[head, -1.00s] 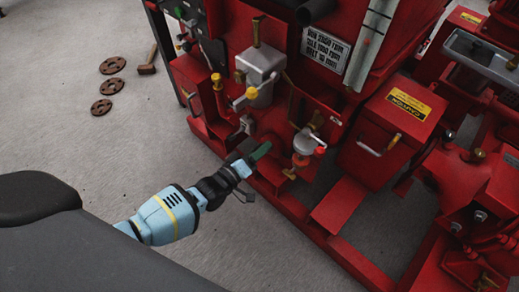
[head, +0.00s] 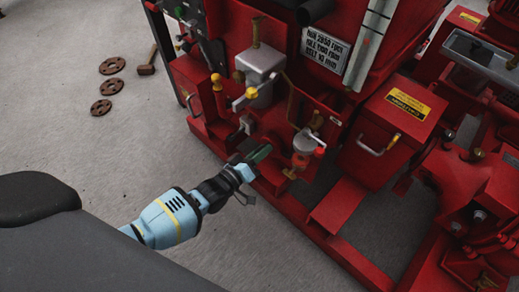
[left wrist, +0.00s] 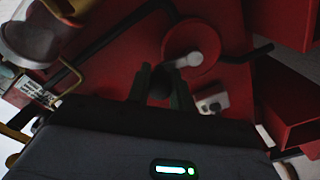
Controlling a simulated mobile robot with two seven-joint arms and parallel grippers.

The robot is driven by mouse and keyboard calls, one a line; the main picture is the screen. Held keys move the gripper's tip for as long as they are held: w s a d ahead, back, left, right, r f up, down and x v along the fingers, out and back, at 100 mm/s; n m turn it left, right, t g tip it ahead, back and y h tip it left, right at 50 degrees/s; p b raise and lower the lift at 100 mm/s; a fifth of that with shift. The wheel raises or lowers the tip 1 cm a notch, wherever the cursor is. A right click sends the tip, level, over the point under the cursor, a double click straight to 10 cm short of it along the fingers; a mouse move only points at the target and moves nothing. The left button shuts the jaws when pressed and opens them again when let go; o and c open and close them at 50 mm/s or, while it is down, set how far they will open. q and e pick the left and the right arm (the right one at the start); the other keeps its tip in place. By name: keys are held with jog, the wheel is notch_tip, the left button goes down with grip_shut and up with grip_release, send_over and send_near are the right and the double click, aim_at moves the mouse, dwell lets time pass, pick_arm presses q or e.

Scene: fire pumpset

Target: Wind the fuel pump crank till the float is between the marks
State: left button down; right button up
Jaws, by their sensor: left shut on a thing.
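My left gripper (head: 258,154) reaches in from the lower left to the low front of the red pumpset. In the left wrist view its fingers (left wrist: 162,84) are shut on the dark grip of the crank. A pale hub (left wrist: 195,58) on a round red disc (left wrist: 190,47) lies just beyond the fingertips. In the head view the gripper hides most of the crank. A pale upright gauge strip (head: 371,40) with a small reddish line stands at the upper right. I cannot make out the float or its marks clearly. My right gripper is not in view.
A grey tank (head: 262,72) with a yellow-ended lever is above the gripper. A small metal cup (head: 304,143) with a red knob is close on its right. A red box (head: 390,115) stands further right. Rusty discs (head: 112,66) and a mallet (head: 147,68) lie on open floor.

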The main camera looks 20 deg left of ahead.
pick_arm(q)
notch_tip(320, 180, down, 8)
jog(key=d+m+b, duration=0.1)
jog(key=m+b, duration=0.8)
jog(key=m, duration=1.8)
jog(key=shift+s+f+m, duration=0.25)
jog(key=shift+m, duration=0.15)
jog(key=shift+d, duration=0.1)
jog(key=c, duration=1.3)
grip_release()
